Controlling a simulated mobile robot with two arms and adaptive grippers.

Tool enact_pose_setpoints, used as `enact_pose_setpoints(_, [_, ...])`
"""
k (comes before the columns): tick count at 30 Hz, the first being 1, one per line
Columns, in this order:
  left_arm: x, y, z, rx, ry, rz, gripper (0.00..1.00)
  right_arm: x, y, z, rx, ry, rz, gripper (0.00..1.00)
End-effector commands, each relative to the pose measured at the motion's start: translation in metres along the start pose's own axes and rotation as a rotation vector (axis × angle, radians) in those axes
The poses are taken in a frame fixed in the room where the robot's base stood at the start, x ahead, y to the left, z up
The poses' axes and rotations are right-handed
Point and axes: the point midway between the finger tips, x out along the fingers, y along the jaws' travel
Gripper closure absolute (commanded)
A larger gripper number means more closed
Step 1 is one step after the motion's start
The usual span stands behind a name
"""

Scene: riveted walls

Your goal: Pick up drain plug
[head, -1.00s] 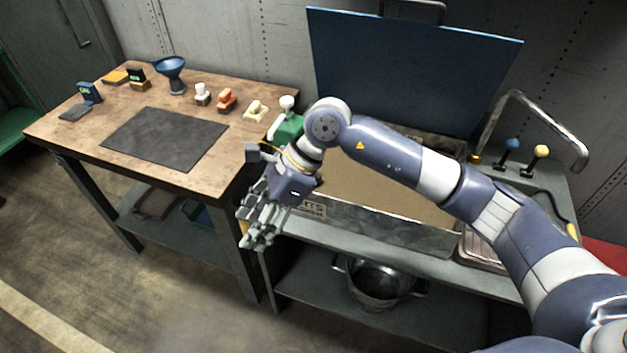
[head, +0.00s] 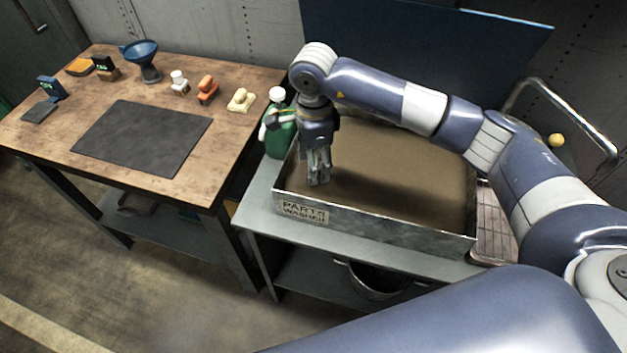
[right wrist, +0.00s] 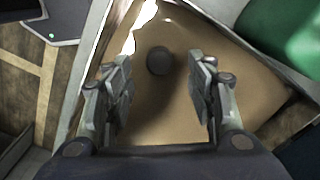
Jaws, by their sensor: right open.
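A dark round object (right wrist: 160,61), which looks like the drain plug, shows in the right wrist view in the brown contents of the basin. It lies ahead of and between my right fingers, with no finger touching it. In the head view I cannot make it out; my right gripper may hide it. My right gripper (head: 319,181) points down over the left part of the metal parts washer basin (head: 375,226). Its fingers are apart and empty in the right wrist view (right wrist: 161,82). My left gripper is in neither view.
The basin walls are close to my right gripper. A green bottle (head: 277,140) stands just left of the basin. A wooden table (head: 215,160) at left holds a dark mat (head: 140,138), a blue funnel (head: 141,58) and stamp-like items. A metal pot (head: 375,283) is below.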

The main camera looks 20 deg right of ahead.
Motion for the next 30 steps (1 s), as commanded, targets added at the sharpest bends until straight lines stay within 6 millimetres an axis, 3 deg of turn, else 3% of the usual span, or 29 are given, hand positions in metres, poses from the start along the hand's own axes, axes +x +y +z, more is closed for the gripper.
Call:
enact_pose_setpoints(2, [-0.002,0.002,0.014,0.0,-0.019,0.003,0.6,0.005,0.0,0.0,0.0,0.001,0.0,0.49])
enact_pose_setpoints(5, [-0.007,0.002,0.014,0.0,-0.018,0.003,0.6,0.011,0.002,0.0,0.0,0.0,0.002,0.49])
enact_pose_setpoints(12, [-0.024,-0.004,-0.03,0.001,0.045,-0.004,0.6,0.044,0.006,0.0,0.001,0.0,0.003,0.49])
enact_pose_setpoints(15, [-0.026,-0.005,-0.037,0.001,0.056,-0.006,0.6,0.054,0.005,0.0,0.001,-0.001,0.001,0.49])
enact_pose_setpoints(23, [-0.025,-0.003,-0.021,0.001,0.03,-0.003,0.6,0.058,0.005,0.0,0.0,-0.001,-0.001,0.49])
enact_pose_setpoints(30, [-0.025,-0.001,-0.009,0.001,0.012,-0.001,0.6,0.058,0.005,0.0,0.0,-0.001,-0.001,0.98])
